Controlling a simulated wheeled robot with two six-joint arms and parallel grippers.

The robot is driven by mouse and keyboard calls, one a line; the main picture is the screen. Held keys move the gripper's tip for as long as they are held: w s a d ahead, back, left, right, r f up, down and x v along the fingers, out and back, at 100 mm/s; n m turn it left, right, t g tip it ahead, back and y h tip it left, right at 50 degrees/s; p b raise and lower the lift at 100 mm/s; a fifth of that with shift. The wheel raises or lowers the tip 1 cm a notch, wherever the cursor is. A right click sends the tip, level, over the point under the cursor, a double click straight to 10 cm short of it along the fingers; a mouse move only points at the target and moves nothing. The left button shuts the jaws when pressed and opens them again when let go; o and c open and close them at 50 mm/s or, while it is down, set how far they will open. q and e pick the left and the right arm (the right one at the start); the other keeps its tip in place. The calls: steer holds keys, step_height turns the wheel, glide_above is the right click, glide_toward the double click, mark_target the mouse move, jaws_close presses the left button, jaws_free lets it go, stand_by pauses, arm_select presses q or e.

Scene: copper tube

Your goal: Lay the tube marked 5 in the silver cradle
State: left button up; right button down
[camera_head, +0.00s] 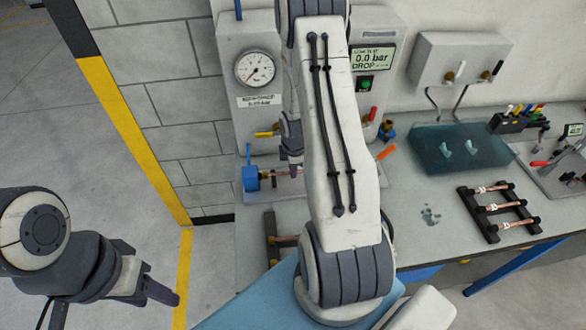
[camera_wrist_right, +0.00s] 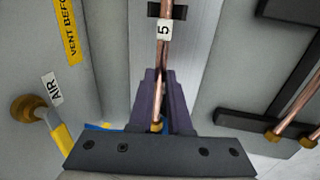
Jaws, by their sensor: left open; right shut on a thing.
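The tube marked 5 (camera_wrist_right: 164,50) is copper with a white label. My right gripper (camera_wrist_right: 160,105) is shut on it near its brass-coloured end (camera_wrist_right: 157,125). A black clip (camera_wrist_right: 166,11) crosses the tube's far part, above a silver strip (camera_wrist_right: 195,65) that looks like the silver cradle; I cannot tell whether the tube rests in it. In the head view my right gripper (camera_head: 291,167) is low beside a blue block (camera_head: 250,179), mostly behind my arm. My left gripper (camera_head: 150,287) is open and empty at lower left, away from the bench.
A black rack (camera_head: 493,234) with three copper tubes stands at right. Another dark rack (camera_head: 270,238) is partly hidden by my right arm; a rack with tubes shows right in the wrist view (camera_wrist_right: 262,124). A gauge panel (camera_head: 232,105) stands at the back.

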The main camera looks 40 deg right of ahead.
steer(key=shift+f, duration=0.15)
steer(key=c, duration=0.8)
jaws_free()
steer(key=r+p, duration=0.1)
steer(key=r, duration=0.2)
steer(key=s+r+p, duration=0.1)
steer(key=r+p, duration=0.1)
steer(key=r, duration=0.2)
steer(key=a+r+p, duration=0.1)
steer(key=r+p, duration=0.1)
steer(key=r, duration=0.1)
steer(key=shift+s+r, duration=0.2)
steer(key=shift+s, duration=0.15)
